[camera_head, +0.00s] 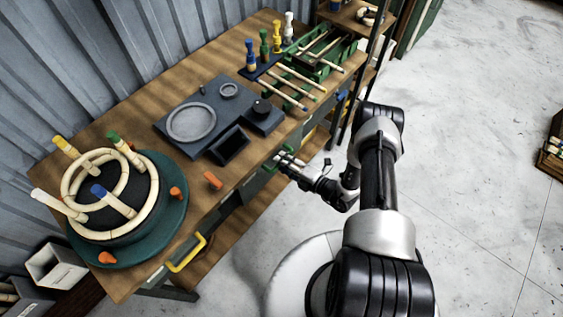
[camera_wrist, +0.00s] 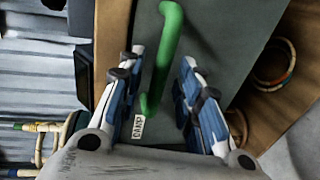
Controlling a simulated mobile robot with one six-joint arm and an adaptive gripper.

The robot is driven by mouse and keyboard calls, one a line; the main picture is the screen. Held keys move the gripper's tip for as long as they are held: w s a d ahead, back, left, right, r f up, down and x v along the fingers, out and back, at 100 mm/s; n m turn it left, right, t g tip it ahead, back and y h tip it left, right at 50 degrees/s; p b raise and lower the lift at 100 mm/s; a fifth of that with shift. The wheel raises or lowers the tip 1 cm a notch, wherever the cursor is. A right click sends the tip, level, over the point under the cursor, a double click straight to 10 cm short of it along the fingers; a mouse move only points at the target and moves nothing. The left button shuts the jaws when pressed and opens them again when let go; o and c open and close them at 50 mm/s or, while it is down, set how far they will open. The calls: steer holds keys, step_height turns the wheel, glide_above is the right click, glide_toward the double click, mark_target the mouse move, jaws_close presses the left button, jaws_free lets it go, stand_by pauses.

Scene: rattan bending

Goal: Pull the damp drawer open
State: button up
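The damp drawer's front (camera_wrist: 228,40) is a dark grey-green panel in the wrist view. It carries a green bar handle (camera_wrist: 164,55) and a small white label (camera_wrist: 138,127) reading "DAMP". My gripper (camera_wrist: 162,60) is open, with one finger on each side of the handle and visible gaps between fingers and bar. In the head view my gripper (camera_head: 290,160) is at the bench's front edge, near its middle, and hides most of the handle there. The drawer looks closed, though its edges are largely hidden.
The wooden bench (camera_head: 110,118) holds a teal round stand (camera_head: 170,222) with rattan rings, a dark tray (camera_head: 168,135), several pegs and a green rack (camera_head: 335,62). A yellow handle (camera_head: 187,255) juts from the front at left.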

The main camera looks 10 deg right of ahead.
steer(key=shift+x, duration=0.8)
steer(key=shift+c, duration=0.2)
jaws_close()
